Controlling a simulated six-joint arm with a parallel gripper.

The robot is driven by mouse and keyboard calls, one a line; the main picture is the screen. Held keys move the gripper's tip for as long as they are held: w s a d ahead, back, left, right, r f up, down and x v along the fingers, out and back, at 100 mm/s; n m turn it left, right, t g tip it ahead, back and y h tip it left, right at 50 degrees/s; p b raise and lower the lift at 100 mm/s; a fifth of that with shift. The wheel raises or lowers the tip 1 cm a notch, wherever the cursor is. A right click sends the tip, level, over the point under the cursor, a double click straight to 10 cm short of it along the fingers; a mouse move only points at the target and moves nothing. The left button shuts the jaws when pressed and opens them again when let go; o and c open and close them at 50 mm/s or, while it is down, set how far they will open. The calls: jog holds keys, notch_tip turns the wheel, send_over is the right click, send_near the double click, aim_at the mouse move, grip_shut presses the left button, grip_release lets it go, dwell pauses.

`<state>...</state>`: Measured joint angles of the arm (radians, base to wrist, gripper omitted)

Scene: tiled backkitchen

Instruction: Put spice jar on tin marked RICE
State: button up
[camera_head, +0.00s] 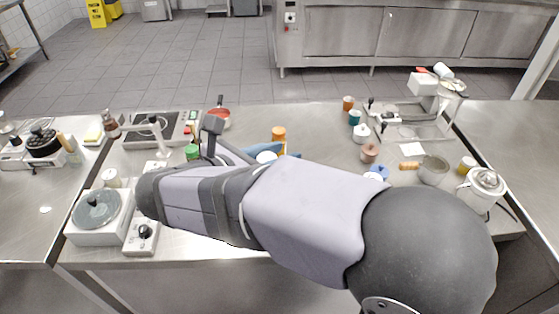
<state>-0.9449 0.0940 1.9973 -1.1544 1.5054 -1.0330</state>
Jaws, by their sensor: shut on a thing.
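My arm reaches across the counter from the lower right, and my gripper (208,142) is at its far left end, above the counter beside the hob. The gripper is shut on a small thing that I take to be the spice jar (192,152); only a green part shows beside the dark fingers. The arm and fingers hide most of it. I cannot read the word RICE on any tin. Several small lidded containers stand right of centre: an orange-brown one (348,103), a teal one (355,117), a white one (361,134) and a pinkish-brown one (369,152).
An orange container (279,134) stands by a blue cloth (291,154) behind my arm. A red pan (221,118) sits behind the gripper. A grey pot (433,170) and white kettle (482,188) stand at right.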

jog(key=shift+f, duration=1.05)
jog(key=shift+f, duration=0.1)
jog(key=o, duration=1.1)
jog(key=b+v, duration=0.1)
jog(key=v, duration=1.1)
